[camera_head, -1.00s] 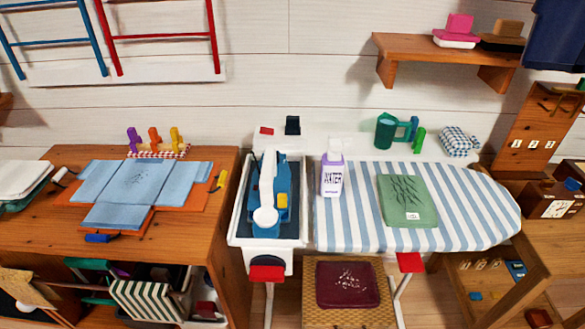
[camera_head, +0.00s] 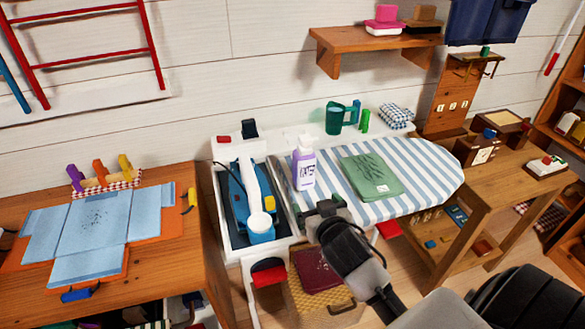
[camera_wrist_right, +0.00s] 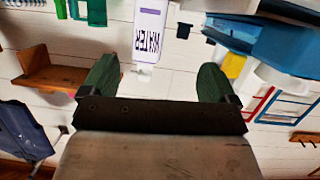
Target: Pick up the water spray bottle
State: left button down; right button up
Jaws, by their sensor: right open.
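The water spray bottle (camera_head: 304,170) is purple with a white top. It stands upright at the left end of the striped ironing board (camera_head: 425,185). In the right wrist view the bottle (camera_wrist_right: 151,30) shows upside down with the word WATER on its label, beyond the fingers and a little left of the middle between them. My right gripper (camera_head: 322,212) is in front of and below the bottle in the head view, apart from it. Its two green fingers (camera_wrist_right: 158,84) are open with nothing between them. My left gripper is not in view.
A blue and white iron (camera_head: 243,195) sits in a tray just left of the bottle. A folded green cloth (camera_head: 371,176) lies to the right on the board. A green mug (camera_head: 335,118) stands behind. A wooden table (camera_head: 30,285) is at the left.

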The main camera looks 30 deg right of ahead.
aim_at(307, 153)
jog(key=w+d+r+t, duration=0.1)
jog(key=w, duration=0.2)
jog(key=w+d+r+t, duration=0.1)
jog(key=w+d+r, duration=0.1)
jog(key=w, duration=0.1)
jog(key=w+d+r+t, duration=0.1)
jog(key=w+r, duration=0.1)
jog(key=w, duration=0.1)
jog(key=shift+w+d+p, duration=0.15)
jog(key=shift+p, duration=0.25)
jog(key=shift+f+p+x, duration=0.15)
jog(key=shift+p+x, duration=0.15)
jog(key=shift+x, duration=1.2)
jog(key=shift+f+p+x, duration=0.1)
jog(key=shift+p+x, duration=0.15)
jog(key=shift+x, duration=1.25)
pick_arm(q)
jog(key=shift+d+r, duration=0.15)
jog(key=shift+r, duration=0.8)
pick_arm(e)
jog(key=shift+d, duration=0.15)
jog(key=c, duration=1.5)
jog(key=shift+r+t, duration=0.1)
jog(key=shift+t, duration=0.2)
jog(key=shift+c, duration=0.2)
jog(key=shift+r, duration=0.1)
